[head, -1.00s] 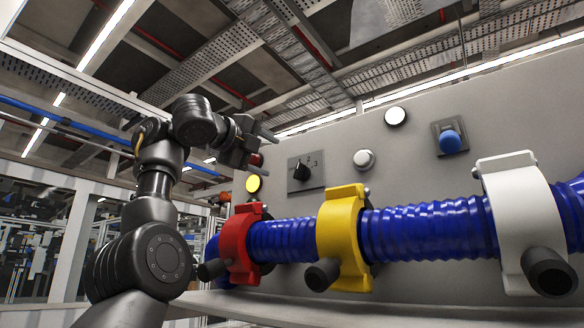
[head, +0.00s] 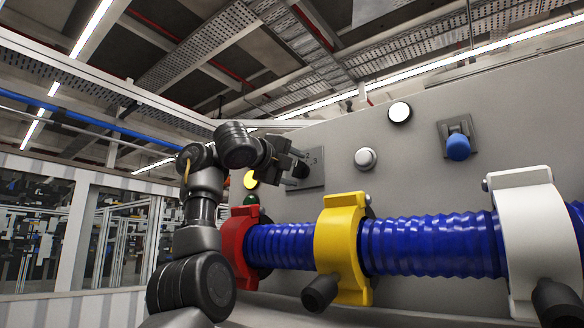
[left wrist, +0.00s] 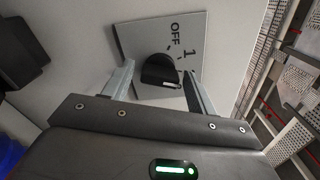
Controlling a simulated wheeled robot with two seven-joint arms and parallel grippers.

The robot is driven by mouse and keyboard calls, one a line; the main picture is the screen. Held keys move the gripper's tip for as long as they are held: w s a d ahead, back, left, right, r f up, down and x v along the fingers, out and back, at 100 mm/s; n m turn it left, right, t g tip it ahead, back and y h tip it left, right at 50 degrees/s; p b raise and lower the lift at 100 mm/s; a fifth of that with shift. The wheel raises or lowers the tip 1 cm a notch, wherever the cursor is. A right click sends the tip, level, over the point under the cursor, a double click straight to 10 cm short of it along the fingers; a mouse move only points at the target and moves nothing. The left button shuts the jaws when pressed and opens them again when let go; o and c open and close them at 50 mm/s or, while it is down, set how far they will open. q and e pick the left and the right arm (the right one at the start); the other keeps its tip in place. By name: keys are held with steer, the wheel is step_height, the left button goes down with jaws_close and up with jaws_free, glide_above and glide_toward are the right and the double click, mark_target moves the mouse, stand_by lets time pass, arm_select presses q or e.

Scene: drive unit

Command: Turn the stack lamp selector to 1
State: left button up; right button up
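The stack lamp selector is a black knob on a grey square plate (head: 316,177) on the panel. In the head view my left gripper (head: 301,166) is in front of it and hides much of the knob and lettering; a "3" still shows. In the left wrist view the knob (left wrist: 158,70) sits between the two fingertips of my open left gripper (left wrist: 157,68), one on each side; I cannot tell if they touch it. "OFF" and "1" show beside it. A white line shows on the knob's lower right part; which number it points to is unclear. My right gripper is out of view.
A blue corrugated hose (head: 430,246) runs below, held by red (head: 234,246), yellow (head: 338,245) and white (head: 538,240) clamps with black handles.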

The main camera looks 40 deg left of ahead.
arm_select(q)
steer(key=c, duration=0.8)
steer(key=shift+o, duration=0.2)
steer(key=shift+s+n, duration=0.1)
steer(key=shift+n, duration=0.2)
steer(key=shift+f+n+b, duration=0.15)
steer(key=shift+n+b, duration=0.75)
steer(key=shift+n, duration=0.3)
steer(key=shift+n+b, duration=0.9)
steer(key=shift+n, duration=1.5)
steer(key=o, duration=1)
